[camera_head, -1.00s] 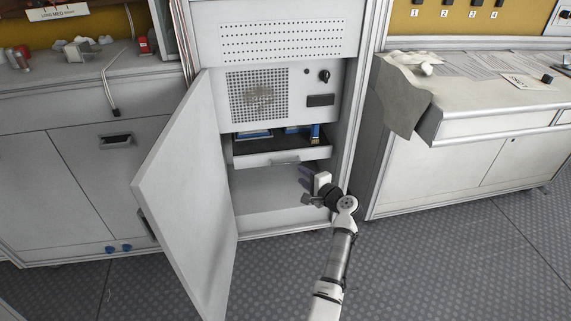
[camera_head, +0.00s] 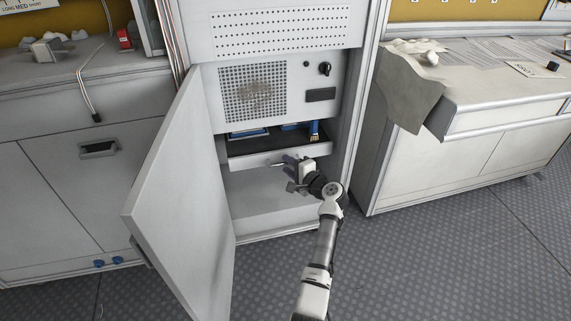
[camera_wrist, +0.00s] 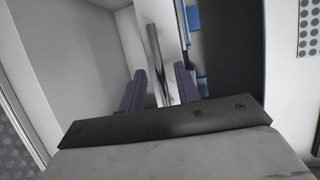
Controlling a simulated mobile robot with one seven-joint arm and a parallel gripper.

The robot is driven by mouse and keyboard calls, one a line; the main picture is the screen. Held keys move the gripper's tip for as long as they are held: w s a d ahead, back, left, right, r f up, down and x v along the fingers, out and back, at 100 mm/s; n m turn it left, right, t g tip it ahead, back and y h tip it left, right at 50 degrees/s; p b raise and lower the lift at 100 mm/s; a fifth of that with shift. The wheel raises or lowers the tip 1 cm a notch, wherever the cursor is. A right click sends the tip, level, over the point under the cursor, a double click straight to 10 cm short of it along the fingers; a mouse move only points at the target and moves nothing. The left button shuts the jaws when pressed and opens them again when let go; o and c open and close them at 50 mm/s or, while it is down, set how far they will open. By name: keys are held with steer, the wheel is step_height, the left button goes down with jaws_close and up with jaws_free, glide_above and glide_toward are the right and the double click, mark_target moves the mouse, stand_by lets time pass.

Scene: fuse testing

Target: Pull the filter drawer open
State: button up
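The filter drawer (camera_head: 245,161) is a shallow grey tray in the cabinet, below the mesh grille panel. Its dark interior is visible from above. Its metal bar handle also shows upright in the wrist view (camera_wrist: 157,60). My gripper (camera_head: 287,172) is in front of the drawer's face, at the handle, and hides part of it. In the wrist view my gripper (camera_wrist: 160,90) has its two purple-grey fingers apart, with the handle bar between them. Gaps show on both sides of the bar, so the fingers are not closed on it.
The drawer holds blue-framed items (camera_head: 248,133) and a blue-handled brush (camera_head: 314,131). The cabinet door (camera_head: 180,195) stands open on the left. The space below the drawer (camera_head: 265,205) is empty. A bench with a draped cloth (camera_head: 408,95) stands to the right.

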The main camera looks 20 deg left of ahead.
jaws_close()
stand_by(0.3)
